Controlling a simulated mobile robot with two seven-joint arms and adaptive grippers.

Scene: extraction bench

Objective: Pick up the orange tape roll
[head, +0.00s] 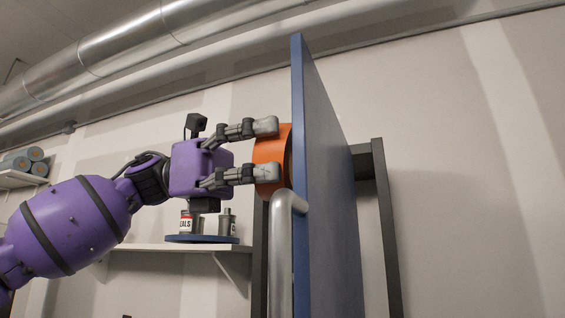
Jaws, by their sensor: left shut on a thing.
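The orange tape roll (267,151) is at the left face of a tall blue panel, with its flat side towards the panel. My left gripper (266,150) comes in from the left, with one finger at the roll's upper part and one at its lower part. It is shut on the tape roll. The fingers hide part of the roll, and I cannot tell whether the roll touches the panel. My right gripper is not in view.
The blue panel (328,200) stands just right of the roll, with a grey bar handle (282,240) below the gripper. A dark frame (378,220) is behind it. A shelf (215,248) at left holds cans on a blue disc (190,239).

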